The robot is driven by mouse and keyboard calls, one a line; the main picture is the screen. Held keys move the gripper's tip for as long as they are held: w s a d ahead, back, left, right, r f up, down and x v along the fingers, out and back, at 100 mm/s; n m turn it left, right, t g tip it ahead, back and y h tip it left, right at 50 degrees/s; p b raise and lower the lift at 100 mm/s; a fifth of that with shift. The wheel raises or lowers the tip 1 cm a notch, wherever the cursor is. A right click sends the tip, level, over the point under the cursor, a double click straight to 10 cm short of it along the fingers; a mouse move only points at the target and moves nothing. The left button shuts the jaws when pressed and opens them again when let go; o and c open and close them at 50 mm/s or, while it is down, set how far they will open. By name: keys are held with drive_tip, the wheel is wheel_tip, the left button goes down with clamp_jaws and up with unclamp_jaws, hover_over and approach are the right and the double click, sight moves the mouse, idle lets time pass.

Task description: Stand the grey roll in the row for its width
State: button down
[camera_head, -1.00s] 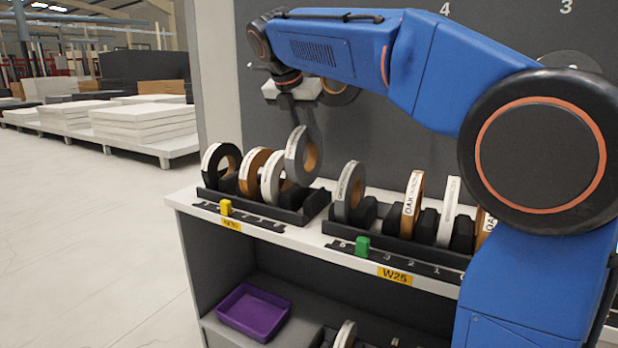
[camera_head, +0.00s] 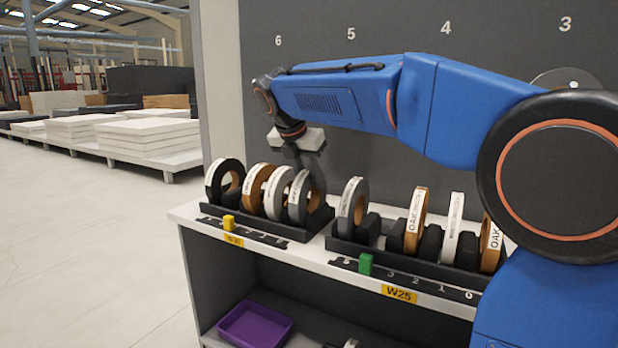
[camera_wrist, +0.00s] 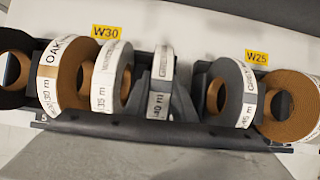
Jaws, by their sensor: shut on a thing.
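My gripper (camera_head: 308,170) is shut on the grey roll (camera_head: 297,203), which stands upright at the right end of the left rack (camera_head: 262,229), labelled W30. The grey roll is level with its neighbours; whether it touches the slot floor is hidden. It also shows edge-on at the middle of the wrist view (camera_wrist: 160,78). To its left in that row stand a white roll (camera_head: 273,199), an oak-brown roll (camera_head: 250,191) and a black roll (camera_head: 214,181).
The W25 rack (camera_head: 400,258) stands close on the right, with another grey roll (camera_head: 346,207), brown rolls and a white roll (camera_head: 452,228). A yellow marker (camera_head: 229,223) and a green marker (camera_head: 365,264) sit on the front strips. A purple tray (camera_head: 256,326) lies below.

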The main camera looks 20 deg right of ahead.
drive_tip(key=shift+f, duration=0.2)
drive_tip(key=c, duration=1.5)
unclamp_jaws()
drive_tip(key=shift+a+r, duration=0.1)
drive_tip(key=shift+r, duration=0.35)
drive_tip(key=v, duration=1.1)
drive_tip(key=shift+s+r, duration=0.15)
drive_tip(key=shift+r, duration=0.05)
drive_tip(key=shift+s+a, duration=0.1)
drive_tip(key=shift+a, duration=0.05)
